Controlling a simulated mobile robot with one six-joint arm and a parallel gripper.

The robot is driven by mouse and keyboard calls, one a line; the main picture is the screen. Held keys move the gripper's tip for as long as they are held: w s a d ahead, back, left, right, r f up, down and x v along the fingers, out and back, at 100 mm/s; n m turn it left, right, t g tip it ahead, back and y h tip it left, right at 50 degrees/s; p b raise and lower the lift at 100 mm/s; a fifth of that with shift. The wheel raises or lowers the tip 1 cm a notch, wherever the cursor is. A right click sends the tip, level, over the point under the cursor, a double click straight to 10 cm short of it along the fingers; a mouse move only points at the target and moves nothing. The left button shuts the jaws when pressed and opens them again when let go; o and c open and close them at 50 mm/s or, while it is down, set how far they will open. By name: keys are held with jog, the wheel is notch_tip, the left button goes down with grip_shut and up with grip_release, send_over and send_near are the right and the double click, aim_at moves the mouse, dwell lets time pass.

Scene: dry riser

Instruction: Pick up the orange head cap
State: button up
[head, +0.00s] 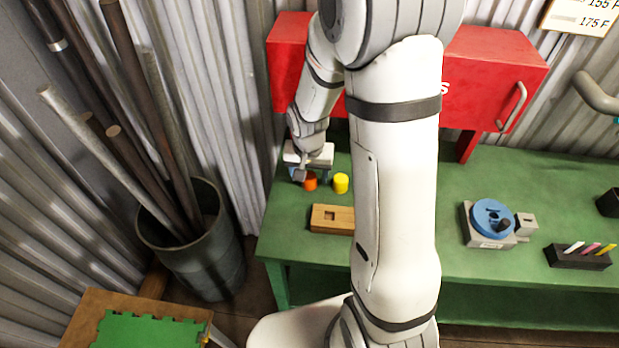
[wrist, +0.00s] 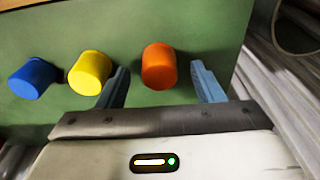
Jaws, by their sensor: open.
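The orange head cap (wrist: 159,66) is a short cylinder standing on the green bench. In the wrist view it lies between the two blue fingers of my gripper (wrist: 163,85), with a gap on each side. In the head view the orange cap (head: 310,182) is just beside my gripper (head: 309,174), partly covered by it. My gripper is open and empty. A yellow cap (wrist: 90,72) stands close by, near the outside of one finger. A blue cap (wrist: 33,78) stands beyond the yellow one; in the head view I cannot make it out.
On the green bench (head: 465,190) are a wooden block with a square hole (head: 332,218), a blue-topped round device (head: 492,220) and a black holder with coloured sticks (head: 577,257). A red cabinet (head: 490,80) stands behind. A bin of poles (head: 205,255) is at left.

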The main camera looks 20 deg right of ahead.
jog(key=shift+f, duration=0.7)
jog(key=shift+c, duration=0.3)
jog(key=c, duration=1)
